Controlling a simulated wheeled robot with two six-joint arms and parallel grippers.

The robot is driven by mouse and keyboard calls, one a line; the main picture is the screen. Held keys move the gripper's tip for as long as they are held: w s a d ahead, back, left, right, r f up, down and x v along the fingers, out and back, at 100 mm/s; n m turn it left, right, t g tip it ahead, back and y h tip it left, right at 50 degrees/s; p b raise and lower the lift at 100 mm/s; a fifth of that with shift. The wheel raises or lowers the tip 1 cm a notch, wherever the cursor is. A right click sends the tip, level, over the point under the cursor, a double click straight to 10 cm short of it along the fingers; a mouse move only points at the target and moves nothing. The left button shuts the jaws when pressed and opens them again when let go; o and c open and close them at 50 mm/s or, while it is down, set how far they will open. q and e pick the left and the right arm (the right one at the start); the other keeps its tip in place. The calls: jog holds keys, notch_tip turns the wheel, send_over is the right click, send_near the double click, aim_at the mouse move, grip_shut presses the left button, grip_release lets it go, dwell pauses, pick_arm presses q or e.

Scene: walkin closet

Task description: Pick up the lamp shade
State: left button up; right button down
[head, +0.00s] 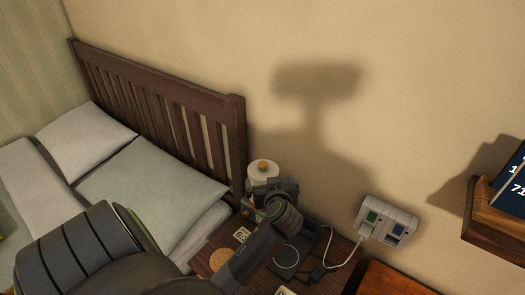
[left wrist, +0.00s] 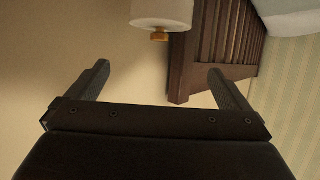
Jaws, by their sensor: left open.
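The lamp shade (head: 262,174) is a small white cylinder with an orange-brown knob on top, against the wall beside the headboard. My left gripper (head: 272,186) is in front of it in the head view and hides its lower part. In the left wrist view, the white shade (left wrist: 162,12) is at the top edge, cut off, with its brass-coloured knob pointing down the picture. The left gripper (left wrist: 159,70) is open there, with nothing between its fingers, and the shade appears beyond the fingertips. I cannot tell whether they touch. My right gripper is not in view.
A bed with a slatted headboard (head: 170,105) and pillows stands left. A cable runs to a wall outlet box (head: 388,221). A wall shelf (head: 492,230) is at right.

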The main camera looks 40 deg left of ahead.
aim_at(264, 168)
pick_arm(q)
jog(key=p+x, duration=0.1)
jog(key=x, duration=0.7)
jog(key=shift+a+f+p, duration=0.1)
jog(key=shift+a+p, duration=0.05)
jog(key=shift+p, duration=0.2)
jog(key=shift+w+a+f, duration=0.1)
jog(key=shift+w+a, duration=0.1)
jog(key=shift+w, duration=0.05)
jog(key=shift+w+a+f, duration=0.2)
jog(key=shift+a, duration=0.05)
jog(key=shift+w+a+f+p, duration=0.15)
jog(key=shift+w+a+p, duration=0.1)
jog(key=shift+a+p, duration=0.1)
jog(key=p+x, duration=0.1)
jog(key=x, duration=0.2)
jog(key=shift+w+a+f, duration=0.15)
jog(key=shift+w+f, duration=0.05)
jog(key=shift+f, duration=0.05)
jog(key=shift+w+a+f, duration=0.2)
jog(key=shift+a, duration=0.05)
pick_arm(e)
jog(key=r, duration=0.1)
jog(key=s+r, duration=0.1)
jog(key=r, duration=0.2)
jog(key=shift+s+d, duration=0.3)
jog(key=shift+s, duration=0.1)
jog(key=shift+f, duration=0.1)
